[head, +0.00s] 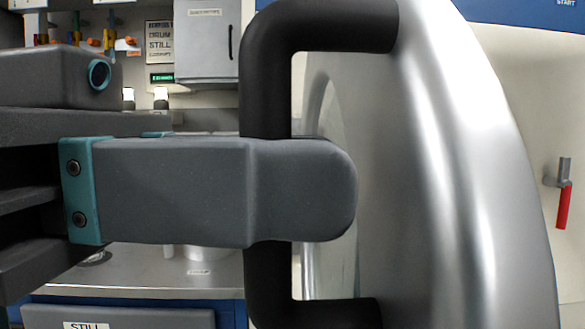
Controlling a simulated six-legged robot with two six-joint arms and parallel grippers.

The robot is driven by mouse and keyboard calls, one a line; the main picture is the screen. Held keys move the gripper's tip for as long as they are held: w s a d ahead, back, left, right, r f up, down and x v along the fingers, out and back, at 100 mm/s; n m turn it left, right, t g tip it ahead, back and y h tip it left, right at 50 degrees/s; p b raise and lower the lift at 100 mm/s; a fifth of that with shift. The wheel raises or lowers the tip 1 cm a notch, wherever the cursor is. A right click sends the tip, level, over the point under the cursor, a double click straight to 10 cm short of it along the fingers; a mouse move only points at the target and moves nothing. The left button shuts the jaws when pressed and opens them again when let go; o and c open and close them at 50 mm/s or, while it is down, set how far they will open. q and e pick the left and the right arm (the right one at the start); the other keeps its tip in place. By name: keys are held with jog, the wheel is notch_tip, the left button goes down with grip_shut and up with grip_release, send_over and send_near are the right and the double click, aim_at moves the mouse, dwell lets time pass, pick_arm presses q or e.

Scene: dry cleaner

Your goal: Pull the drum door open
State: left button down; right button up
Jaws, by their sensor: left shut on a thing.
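The drum door (440,180) is a large round silver metal door seen close up and at an angle on the right. Its black D-shaped handle (267,90) stands out from the door's left side, with bends at top and bottom. My left gripper (300,190) comes in from the left and is shut on the upright middle part of the handle. The near finger covers that part, and the far finger is mostly hidden. Part of the door's inner ring and glass (325,100) shows behind the handle. My right gripper is not in view.
A cream machine panel with a red-handled valve (564,195) is at the right.

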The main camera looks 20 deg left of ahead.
pick_arm(q)
jog(key=shift+v, duration=0.9)
jog(key=c, duration=1.1)
grip_release()
jog(key=shift+a, duration=0.1)
